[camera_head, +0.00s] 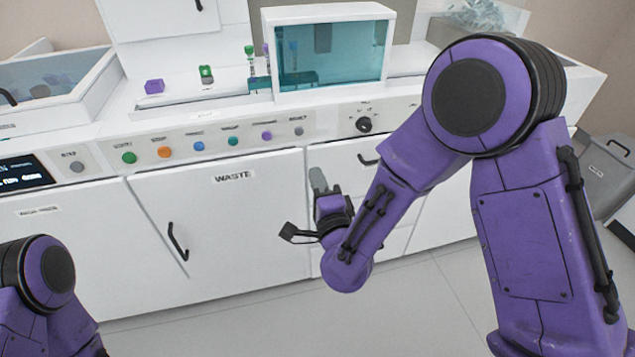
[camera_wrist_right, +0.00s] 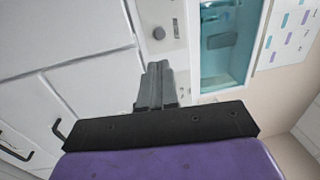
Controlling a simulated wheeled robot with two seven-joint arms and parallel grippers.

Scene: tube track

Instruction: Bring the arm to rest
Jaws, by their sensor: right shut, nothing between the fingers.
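My right gripper (camera_head: 319,180) is at the end of the purple right arm, in front of the white cabinet fronts and below the counter edge. Its fingers are together with nothing between them. In the right wrist view the closed grey fingers (camera_wrist_right: 157,85) point toward the cabinet and counter front. My left arm shows only as a purple elbow at the bottom left of the head view; its gripper is out of frame.
A white workstation carries a control panel with coloured buttons (camera_head: 197,146), a teal-windowed box (camera_head: 332,50) and small tubes and blocks, including a purple block (camera_head: 154,86). A cabinet door marked WASTE (camera_head: 225,225) is closed. Pale floor in front is clear. A grey bin (camera_head: 604,176) stands at right.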

